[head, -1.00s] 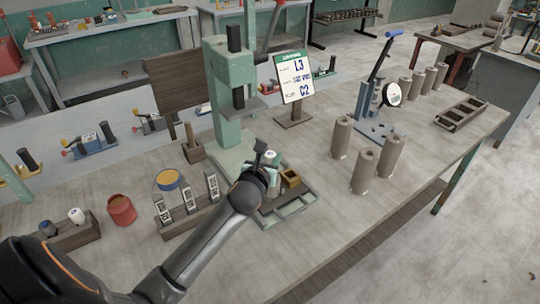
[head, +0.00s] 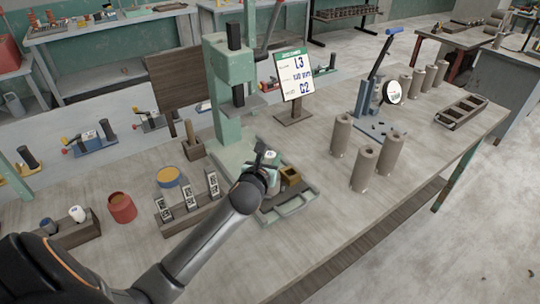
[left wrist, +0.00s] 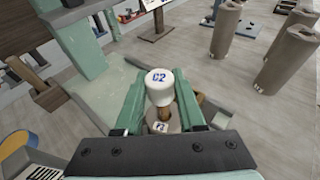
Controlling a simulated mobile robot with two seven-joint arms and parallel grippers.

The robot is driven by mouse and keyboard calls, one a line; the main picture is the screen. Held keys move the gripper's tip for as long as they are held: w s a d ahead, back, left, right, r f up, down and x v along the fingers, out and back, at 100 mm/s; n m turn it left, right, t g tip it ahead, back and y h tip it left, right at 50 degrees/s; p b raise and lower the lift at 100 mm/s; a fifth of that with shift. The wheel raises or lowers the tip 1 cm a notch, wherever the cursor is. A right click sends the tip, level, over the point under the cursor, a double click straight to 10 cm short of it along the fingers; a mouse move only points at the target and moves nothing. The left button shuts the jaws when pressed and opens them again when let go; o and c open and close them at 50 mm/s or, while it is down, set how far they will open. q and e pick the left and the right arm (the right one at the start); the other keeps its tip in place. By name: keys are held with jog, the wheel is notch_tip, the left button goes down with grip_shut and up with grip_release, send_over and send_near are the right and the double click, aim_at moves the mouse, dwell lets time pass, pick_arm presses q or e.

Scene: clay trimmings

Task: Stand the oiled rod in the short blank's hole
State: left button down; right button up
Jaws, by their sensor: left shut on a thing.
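My left gripper (head: 266,163) is above the green press tray (head: 300,209). In the left wrist view its green fingers (left wrist: 158,98) are shut on a rod with a white cap (left wrist: 159,85) marked C2 and a tan shaft. The white cap also shows in the head view (head: 272,157). A pale marked part lies under the shaft; I cannot tell whether they touch. Three upright clay blanks (head: 365,170), (head: 390,153), (head: 342,136) stand apart to the right, with dark holes on top. My right gripper is not in view.
A sign (head: 293,78) reads L3 and C2. The green press (head: 229,85) stands behind the gripper. A rack with tags (head: 190,211), a red cup (head: 122,208) and a tin (head: 168,177) stand left. Bare table separates tray and blanks.

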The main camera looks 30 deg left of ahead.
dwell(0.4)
pick_arm(q)
jog(key=shift+c, duration=2.2)
grip_release()
jog(key=shift+f, duration=0.1)
jog(key=v, duration=1.2)
jog(key=shift+s, duration=0.3)
